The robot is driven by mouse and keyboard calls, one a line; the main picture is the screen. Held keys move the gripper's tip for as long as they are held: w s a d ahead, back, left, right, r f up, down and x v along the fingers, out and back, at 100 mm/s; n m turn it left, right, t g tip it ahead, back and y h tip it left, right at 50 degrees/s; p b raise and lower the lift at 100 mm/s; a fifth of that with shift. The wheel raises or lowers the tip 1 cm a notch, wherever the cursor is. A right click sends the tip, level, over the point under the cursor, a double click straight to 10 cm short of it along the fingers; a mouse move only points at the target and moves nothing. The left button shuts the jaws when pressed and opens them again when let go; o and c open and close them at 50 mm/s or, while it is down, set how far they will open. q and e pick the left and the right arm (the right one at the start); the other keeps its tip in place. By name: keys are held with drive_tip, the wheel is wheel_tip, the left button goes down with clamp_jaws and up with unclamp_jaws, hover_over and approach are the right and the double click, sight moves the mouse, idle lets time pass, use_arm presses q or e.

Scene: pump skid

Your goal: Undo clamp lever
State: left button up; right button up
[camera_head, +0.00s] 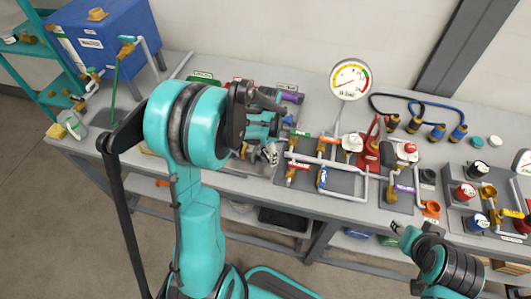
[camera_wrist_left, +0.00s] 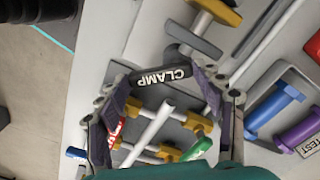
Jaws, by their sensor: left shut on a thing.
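The clamp lever (camera_wrist_left: 163,76) is a dark bar with white "CLAMP" lettering. In the left wrist view it lies across the space between the fingertips of my left gripper (camera_wrist_left: 165,82), which is shut on it. In the head view my left gripper (camera_head: 270,153) is low over the pipework at the middle of the bench, and the lever is hard to make out there. My right gripper (camera_head: 396,228) is at the bench's front edge on the right; its fingers are too small to tell open from shut.
Grey pipes with coloured valves (camera_head: 323,163) stand just right of my left gripper, below a dial gauge (camera_head: 350,79). A red device (camera_head: 374,152) and blue-black hoses (camera_head: 420,107) lie further right. A blue tank (camera_head: 105,40) stands at the back left.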

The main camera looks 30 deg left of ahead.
use_arm(q)
drive_tip(key=n, duration=0.2)
drive_tip(key=w+n, duration=0.1)
drive_tip(key=n, duration=0.2)
drive_tip(key=shift+d+n+b, duration=0.2)
drive_tip(key=shift+n+b, duration=0.1)
drive_tip(key=shift+b, duration=0.1)
drive_tip(key=shift+w+n, duration=0.25)
drive_tip(key=shift+n, duration=0.85)
drive_tip(key=shift+w+n, duration=0.25)
drive_tip(key=shift+n, duration=0.85)
drive_tip(key=o, duration=1.2)
drive_tip(key=shift+c, duration=0.2)
drive_tip(key=shift+r, duration=0.1)
wheel_tip(320, 180, up, 12)
